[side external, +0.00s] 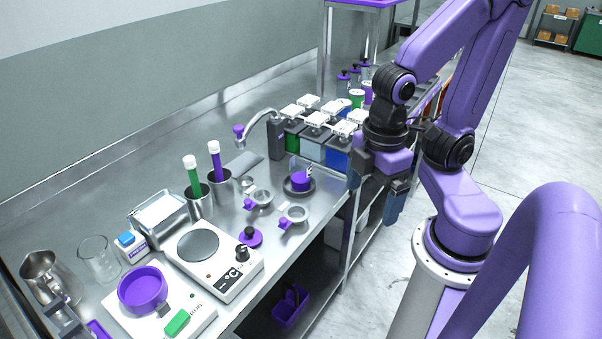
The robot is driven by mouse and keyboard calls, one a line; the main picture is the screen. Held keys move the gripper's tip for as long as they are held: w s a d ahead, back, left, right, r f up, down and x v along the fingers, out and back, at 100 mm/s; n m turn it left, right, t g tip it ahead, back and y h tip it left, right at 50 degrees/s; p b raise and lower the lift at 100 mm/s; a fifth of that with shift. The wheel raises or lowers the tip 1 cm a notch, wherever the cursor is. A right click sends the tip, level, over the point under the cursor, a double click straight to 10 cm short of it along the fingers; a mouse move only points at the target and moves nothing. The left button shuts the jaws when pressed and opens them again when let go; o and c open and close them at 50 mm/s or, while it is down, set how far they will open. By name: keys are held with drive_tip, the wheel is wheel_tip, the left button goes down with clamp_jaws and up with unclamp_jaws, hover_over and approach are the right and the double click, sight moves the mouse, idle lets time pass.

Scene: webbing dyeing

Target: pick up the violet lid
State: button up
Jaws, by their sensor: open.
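A violet lid (256,240), a flat disc with a dark round knob on top, lies on the steel bench just right of the white hotplate. It looks uncovered, with nothing resting on it. My gripper (374,202) is open and empty, with its fingers pointing down. In the picture it is right of the lid and higher, near the front edge of the bench. A wide gap separates it from the lid.
The hotplate (205,272) has a dark knob close to the lid. Small steel cups with violet handles (294,214) stand to the lid's right. A violet pan (142,284) sits on a white device at front left. Tall tubes (193,176) stand behind.

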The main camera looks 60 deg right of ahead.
drive_tip(key=shift+c, duration=1.1)
drive_tip(key=n, duration=0.5)
hover_over(249, 229)
wheel_tip(249, 229, down, 18)
drive_tip(key=shift+r, duration=0.1)
drive_tip(key=c, duration=1.1)
